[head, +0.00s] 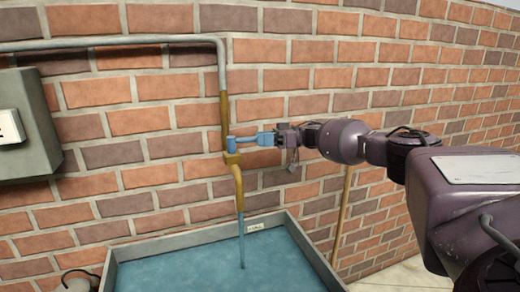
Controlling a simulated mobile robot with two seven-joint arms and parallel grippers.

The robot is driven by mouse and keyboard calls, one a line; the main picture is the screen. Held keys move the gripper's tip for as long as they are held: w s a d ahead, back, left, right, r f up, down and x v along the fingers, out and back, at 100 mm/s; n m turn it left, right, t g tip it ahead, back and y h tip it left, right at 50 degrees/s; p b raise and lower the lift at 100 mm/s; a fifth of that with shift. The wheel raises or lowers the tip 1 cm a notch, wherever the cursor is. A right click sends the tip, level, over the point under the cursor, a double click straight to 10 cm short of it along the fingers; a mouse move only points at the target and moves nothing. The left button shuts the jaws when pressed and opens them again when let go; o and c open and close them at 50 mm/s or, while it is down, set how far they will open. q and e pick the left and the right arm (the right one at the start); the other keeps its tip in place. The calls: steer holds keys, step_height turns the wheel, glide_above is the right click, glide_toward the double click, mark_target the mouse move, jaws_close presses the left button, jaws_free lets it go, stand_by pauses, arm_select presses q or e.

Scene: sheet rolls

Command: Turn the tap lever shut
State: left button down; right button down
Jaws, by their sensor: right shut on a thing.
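The tap (233,162) is a brass fitting on a pipe that runs down the brick wall. Its blue lever (253,139) sticks out to the right, about level. My right gripper (277,137) comes in from the right and is shut on the outer end of the lever. A thin blue-green stream of water (241,232) runs from the curved brass spout (238,187) into the basin. My left gripper is not in view.
A grey-rimmed basin (165,238) full of blue water stands under the tap. A grey box (40,120) is on the wall at left. A pole (342,210) stands against the wall right of the basin. A grey pipe (120,41) runs along the wall above.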

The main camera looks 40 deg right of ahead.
steer(key=shift+w+d+f+g+b, duration=0.15)
steer(key=shift+w+f+g+b, duration=0.15)
steer(key=shift+f+g+b, duration=0.25)
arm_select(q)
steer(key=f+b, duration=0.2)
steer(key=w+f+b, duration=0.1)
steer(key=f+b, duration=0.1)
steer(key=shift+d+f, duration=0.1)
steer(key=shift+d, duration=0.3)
arm_select(e)
steer(key=shift+w+d+r+n+g+y, duration=0.2)
steer(key=shift+w+n+g+y, duration=0.15)
steer(key=shift+n+g, duration=0.25)
steer(key=shift+w+d+r+n+g+y, duration=0.15)
steer(key=shift+w+n+g+y, duration=0.15)
steer(key=shift+n+g, duration=0.3)
steer(key=shift+a+r, duration=0.1)
steer(key=shift+r, duration=0.2)
steer(key=c, duration=1.1)
jaws_free()
steer(key=shift+o, duration=0.2)
